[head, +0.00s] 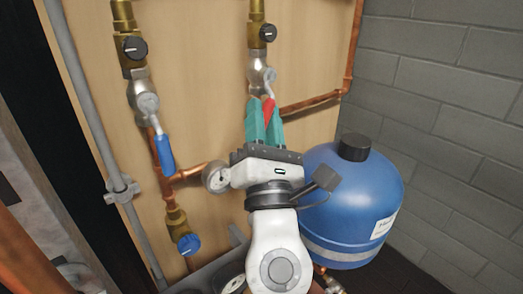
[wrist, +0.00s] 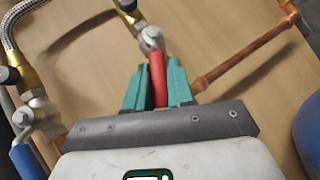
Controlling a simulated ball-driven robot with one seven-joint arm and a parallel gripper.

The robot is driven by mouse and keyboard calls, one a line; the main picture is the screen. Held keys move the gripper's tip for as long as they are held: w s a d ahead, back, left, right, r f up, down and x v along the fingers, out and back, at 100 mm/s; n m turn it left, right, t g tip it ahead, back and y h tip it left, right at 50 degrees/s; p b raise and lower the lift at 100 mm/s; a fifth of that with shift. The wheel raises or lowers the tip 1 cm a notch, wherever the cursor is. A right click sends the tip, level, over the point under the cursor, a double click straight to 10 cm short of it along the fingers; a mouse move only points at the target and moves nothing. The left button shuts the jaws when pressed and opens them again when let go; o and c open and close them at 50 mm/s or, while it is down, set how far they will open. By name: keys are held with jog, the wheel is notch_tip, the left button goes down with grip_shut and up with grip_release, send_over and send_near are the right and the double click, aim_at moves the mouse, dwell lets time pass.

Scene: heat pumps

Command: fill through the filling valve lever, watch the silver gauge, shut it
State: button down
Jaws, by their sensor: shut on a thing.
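My gripper (head: 263,113) has green fingers shut on the red lever (head: 268,108) of the right-hand valve (head: 260,75). The wrist view shows the red lever (wrist: 157,75) between the two fingers, pointing down from its silver valve body (wrist: 151,38). A silver-rimmed gauge (head: 217,177) with a pale face sits on the copper pipe just left of my gripper; its needle is too small to read. A second valve lever with a blue handle (head: 164,153) hangs down at the left, apart from my gripper. Which lever is the filling valve's, I cannot tell.
A blue tank (head: 352,205) with a black cap stands close to the right of my arm. A blue knob (head: 188,244) is at lower left, and a dark-rimmed gauge (head: 231,284) is partly visible at the bottom. Copper pipe (head: 315,103) runs right along the wooden board.

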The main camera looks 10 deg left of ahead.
jog(key=shift+w+d+f+n+y+b, duration=0.15)
jog(key=shift+w+d+n+y+b, duration=0.1)
jog(key=shift+n+y+b, duration=0.6)
jog(key=c, duration=1.1)
grip_release()
jog(key=b+v, duration=0.3)
jog(key=v, duration=0.8)
jog(key=shift+w, duration=0.1)
